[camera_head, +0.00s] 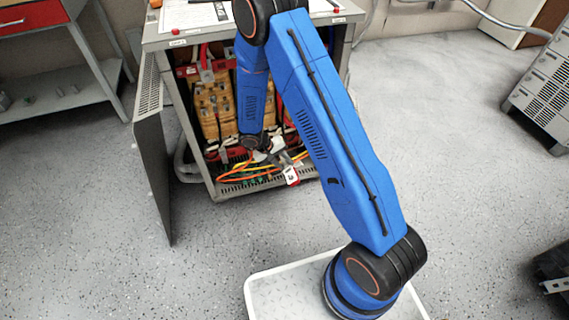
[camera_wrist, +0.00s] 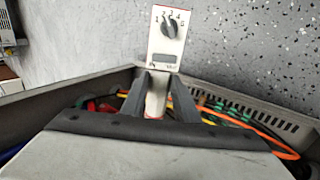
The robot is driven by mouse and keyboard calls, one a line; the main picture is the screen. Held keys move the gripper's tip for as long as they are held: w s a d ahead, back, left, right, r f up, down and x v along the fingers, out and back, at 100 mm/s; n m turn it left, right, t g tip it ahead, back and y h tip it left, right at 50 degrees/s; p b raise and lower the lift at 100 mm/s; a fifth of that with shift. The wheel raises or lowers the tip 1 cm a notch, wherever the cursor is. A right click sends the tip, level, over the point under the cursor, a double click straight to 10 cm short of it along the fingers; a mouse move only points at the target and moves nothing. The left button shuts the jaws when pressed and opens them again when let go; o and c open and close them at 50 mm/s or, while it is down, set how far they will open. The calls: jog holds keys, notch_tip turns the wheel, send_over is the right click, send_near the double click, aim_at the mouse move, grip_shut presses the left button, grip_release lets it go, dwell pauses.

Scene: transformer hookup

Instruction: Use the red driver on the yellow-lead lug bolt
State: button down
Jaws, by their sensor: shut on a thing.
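My gripper (camera_head: 275,155) is at the low front opening of the transformer cabinet (camera_head: 207,189). In the wrist view its two dark fingers (camera_wrist: 158,88) are shut on a red and white tool, the red driver (camera_wrist: 168,38), with a dial and small display facing the camera. The driver also shows as a small white and red piece in the head view (camera_head: 291,176). Yellow and orange leads (camera_head: 240,177) lie along the cabinet floor, and an orange one also shows in the wrist view (camera_wrist: 268,136). I cannot make out the yellow-lead lug bolt; the driver's tip is hidden.
The cabinet's door (camera_head: 152,150) stands open on the left. Wound coils (camera_head: 215,108) and red parts fill the cabinet behind my arm. A perforated metal edge (camera_wrist: 270,116) lies beside the leads.

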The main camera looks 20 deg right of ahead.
jog(key=shift+w, duration=1.15)
dwell(1.9)
jog(key=shift+s, duration=0.25)
dwell(1.5)
jog(key=shift+s, duration=2.1)
